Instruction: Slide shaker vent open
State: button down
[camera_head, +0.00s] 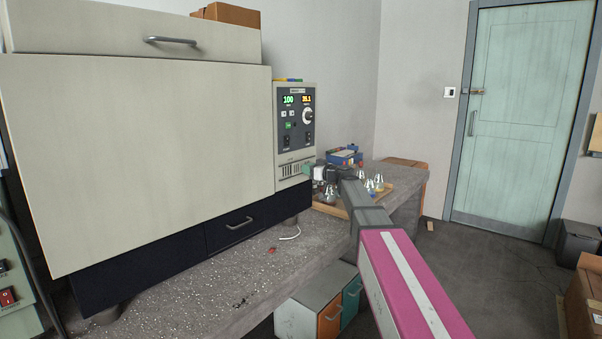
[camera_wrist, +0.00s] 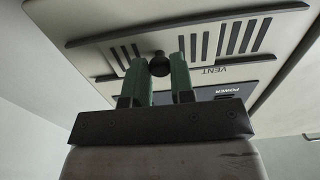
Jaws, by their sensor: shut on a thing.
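The shaker (camera_head: 140,150) is a large cream cabinet with a control panel on its right side. Its vent (camera_head: 291,169) is a slotted strip low on that panel. In the wrist view the vent (camera_wrist: 243,42) appears upside down, with slots on both sides of a round black knob (camera_wrist: 159,66). My gripper (camera_wrist: 159,62) has its two green fingers on either side of the knob and is shut on it. In the head view my gripper (camera_head: 308,169) is at the right end of the vent, and the knob is hidden there.
The shaker stands on a speckled bench (camera_head: 270,270). A wooden tray (camera_head: 332,210) with several metal-topped flasks (camera_head: 370,184) lies beside my arm. A blue box (camera_head: 345,156) is behind it. A small cabinet (camera_head: 310,305) stands under the bench.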

jog(key=shift+w+d, duration=0.45)
jog(key=shift+w, duration=0.2)
jog(key=shift+w+d, duration=0.45)
jog(key=shift+w, duration=0.15)
jog(key=c, duration=1)
grip_release()
jog(key=shift+d, duration=0.1)
jog(key=v, duration=1)
jog(key=shift+s+d, duration=0.25)
jog(key=shift+d, duration=0.05)
jog(key=shift+f, duration=0.1)
